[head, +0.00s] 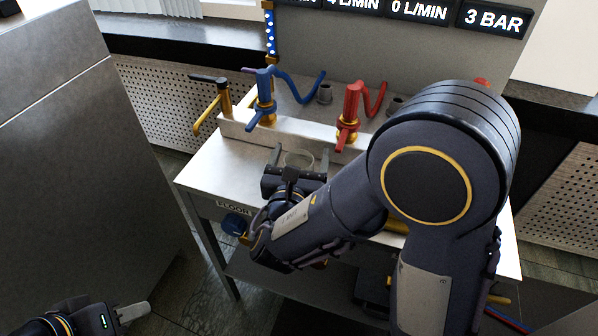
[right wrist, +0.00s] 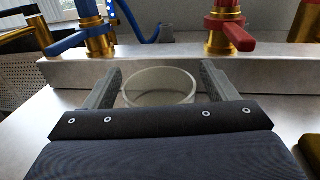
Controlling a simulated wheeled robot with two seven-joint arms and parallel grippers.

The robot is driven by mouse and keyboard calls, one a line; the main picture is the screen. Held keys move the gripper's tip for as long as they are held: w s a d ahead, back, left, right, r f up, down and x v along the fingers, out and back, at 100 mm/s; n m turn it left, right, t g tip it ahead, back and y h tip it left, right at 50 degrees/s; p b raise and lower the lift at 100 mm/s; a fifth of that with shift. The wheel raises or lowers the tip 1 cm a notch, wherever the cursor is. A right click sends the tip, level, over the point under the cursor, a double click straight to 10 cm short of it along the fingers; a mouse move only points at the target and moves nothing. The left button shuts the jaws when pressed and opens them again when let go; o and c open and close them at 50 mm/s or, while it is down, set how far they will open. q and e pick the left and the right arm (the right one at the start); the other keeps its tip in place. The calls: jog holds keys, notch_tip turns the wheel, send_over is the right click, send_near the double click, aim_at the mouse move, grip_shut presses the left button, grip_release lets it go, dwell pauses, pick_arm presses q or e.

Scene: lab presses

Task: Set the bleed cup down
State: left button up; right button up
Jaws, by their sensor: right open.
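The bleed cup (right wrist: 160,86) is a clear, round, open-topped cup. It stands upright on the metal bench top, in front of the low ledge. My right gripper (right wrist: 158,84) is open, with one finger on each side of the cup and a gap visible on both sides. In the head view the cup (head: 298,160) shows between the fingers of my right gripper (head: 301,161), its lower part hidden by the gripper body. My left gripper (head: 125,314) is at the bottom left of the head view, away from the bench, and its fingers are not clearly shown.
A blue valve (head: 264,98) and a red valve (head: 349,116) with hoses stand behind the ledge (head: 290,138). A yellow-brass tap with a dark handle (head: 212,104) is at the bench's left corner. Bare bench top (head: 215,170) lies left of the cup. A grey cabinet (head: 70,150) stands further left.

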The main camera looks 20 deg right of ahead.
jog(key=c, duration=1.1)
